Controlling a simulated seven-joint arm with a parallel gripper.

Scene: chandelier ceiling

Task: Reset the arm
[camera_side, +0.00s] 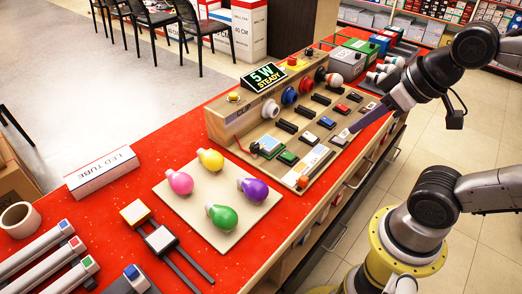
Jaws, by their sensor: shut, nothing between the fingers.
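My gripper (347,133) comes in from the right in the side view, angled down and to the left. Its long, thin fingers are shut and hold nothing. The fingertips are at the right end of a wooden test panel (222,125), over or close to its switches; I cannot tell whether they touch it. The panel has a lit display (263,77) reading "5 W STEADY", round coloured sockets, and rows of black, red, blue and green switches.
A cream board (178,205) on the red counter (130,250) holds pink, yellow, purple and green bulbs. An LED tube box (102,172), a tape roll (20,219) and grey tubes (38,250) are at left. Coloured boxes (347,62) stand behind the panel. Floor is free at right.

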